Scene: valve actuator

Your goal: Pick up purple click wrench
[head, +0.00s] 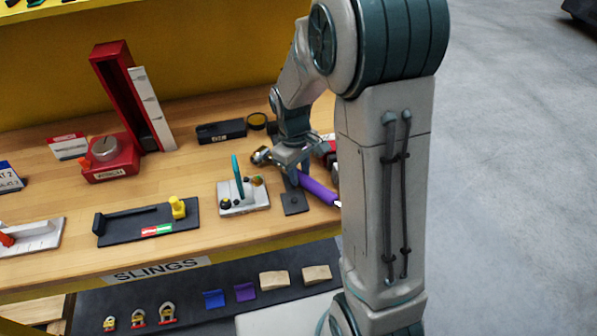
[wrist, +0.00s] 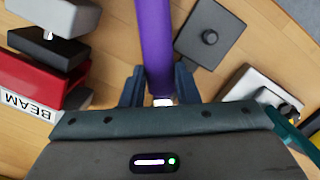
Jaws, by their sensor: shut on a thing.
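The purple click wrench (head: 318,190) has a purple handle and a metal head. In the head view it lies at a slant by the right end of the wooden workbench, partly behind my arm. In the wrist view its purple handle (wrist: 155,45) runs up from between the jaws, with a silver part at the jaws. My gripper (head: 292,160) is shut on the wrench, and its fingers show in the wrist view (wrist: 160,88) on both sides of it. I cannot tell whether the wrench touches the bench.
A dark plate with a peg (head: 294,202) is close beside the wrench. A white base with a teal lever (head: 243,196) stands left of it. A red block labelled BEAM (wrist: 42,75) is on the other side in the wrist view. A shelf marked SLINGS (head: 160,269) is below.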

